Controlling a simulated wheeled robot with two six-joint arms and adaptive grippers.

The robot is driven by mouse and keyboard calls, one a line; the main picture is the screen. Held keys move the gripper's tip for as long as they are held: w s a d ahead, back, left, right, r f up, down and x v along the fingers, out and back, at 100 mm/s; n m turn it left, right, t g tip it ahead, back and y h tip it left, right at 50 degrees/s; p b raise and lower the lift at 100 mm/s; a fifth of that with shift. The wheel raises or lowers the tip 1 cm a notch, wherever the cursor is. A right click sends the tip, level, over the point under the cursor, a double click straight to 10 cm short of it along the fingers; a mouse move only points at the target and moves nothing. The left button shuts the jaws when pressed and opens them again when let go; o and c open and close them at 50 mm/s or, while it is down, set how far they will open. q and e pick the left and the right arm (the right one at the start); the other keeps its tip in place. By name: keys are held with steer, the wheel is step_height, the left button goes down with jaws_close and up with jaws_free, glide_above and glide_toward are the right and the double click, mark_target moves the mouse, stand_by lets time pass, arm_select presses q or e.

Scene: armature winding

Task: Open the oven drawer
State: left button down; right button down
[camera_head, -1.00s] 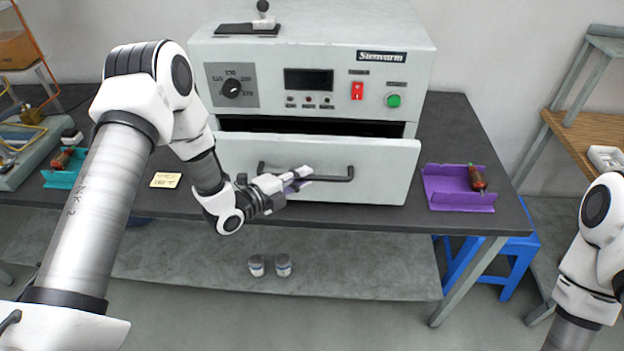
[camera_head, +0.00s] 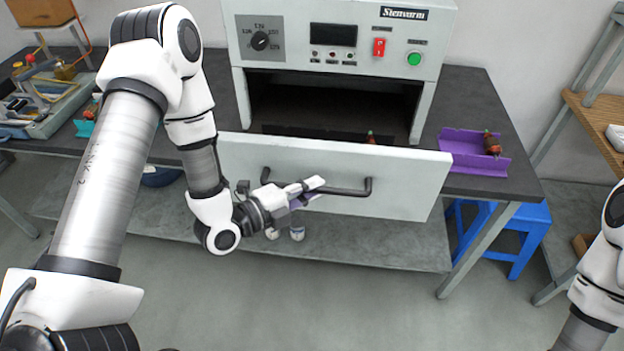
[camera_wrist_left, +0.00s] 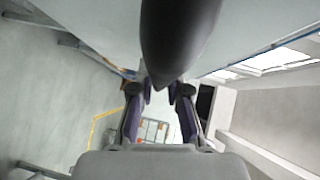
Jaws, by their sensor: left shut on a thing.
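The oven (camera_head: 345,60) stands on the dark table, with a display, a dial, a red switch and a green button on its front. Its drawer (camera_head: 410,185) is pulled well out toward me, and the dark opening behind its front shows. A small red tip of something (camera_head: 370,137) shows just behind the drawer front. My left gripper (camera_head: 305,192) is shut on the black drawer handle (camera_head: 345,191), near its left part. In the left wrist view the handle (camera_wrist_left: 178,40) looms dark between the fingers. My right gripper is out of frame; only part of that arm shows at the right edge.
A purple tray (camera_head: 470,160) with a red-brown armature (camera_head: 492,144) lies right of the oven. A winding device (camera_head: 45,100) is at the far left. The floor before the drawer is clear.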

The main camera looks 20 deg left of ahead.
arm_select(q)
steer(key=shift+s, duration=0.1)
steer(key=c, duration=1.4)
jaws_free()
steer(key=shift+o, duration=1.3)
steer(key=shift+d, duration=0.1)
